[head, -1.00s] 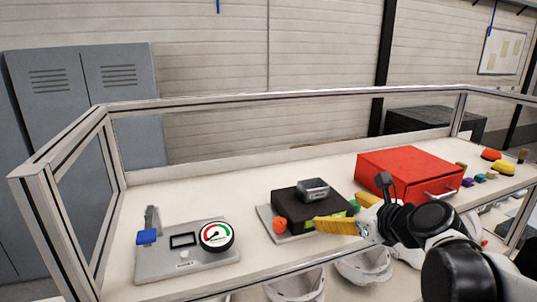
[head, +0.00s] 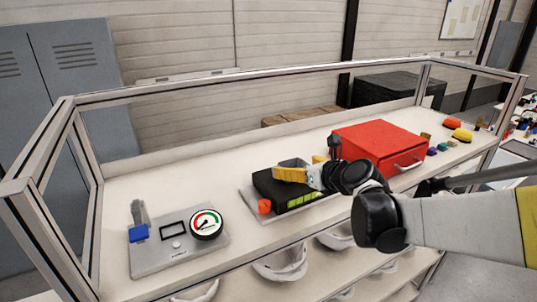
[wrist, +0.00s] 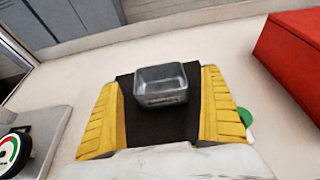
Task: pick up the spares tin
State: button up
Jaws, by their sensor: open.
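The spares tin, a small grey open-topped metal box, sits on a black block; in the head view the tin (head: 294,162) is partly hidden behind my gripper. In the wrist view the tin (wrist: 161,88) is upright and lies between my two yellow fingers, with a gap on each side. My gripper (wrist: 161,100) is open and holds nothing. In the head view my gripper (head: 291,174) is close over the black block (head: 270,190), right at the tin.
The black block rests on a grey plate with an orange knob (head: 264,206). A red drawer box (head: 380,143) stands to the right. A gauge panel (head: 160,258) lies to the left. A metal frame rail (head: 250,79) runs around the bench. White helmet shells (head: 281,265) sit below.

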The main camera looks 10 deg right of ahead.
jog(key=x, duration=0.2)
jog(key=shift+w+a+f, duration=0.15)
jog(key=shift+w, duration=0.2)
jog(key=shift+s, duration=0.15)
jog(key=c, duration=1.3)
jog(key=shift+o, duration=0.2)
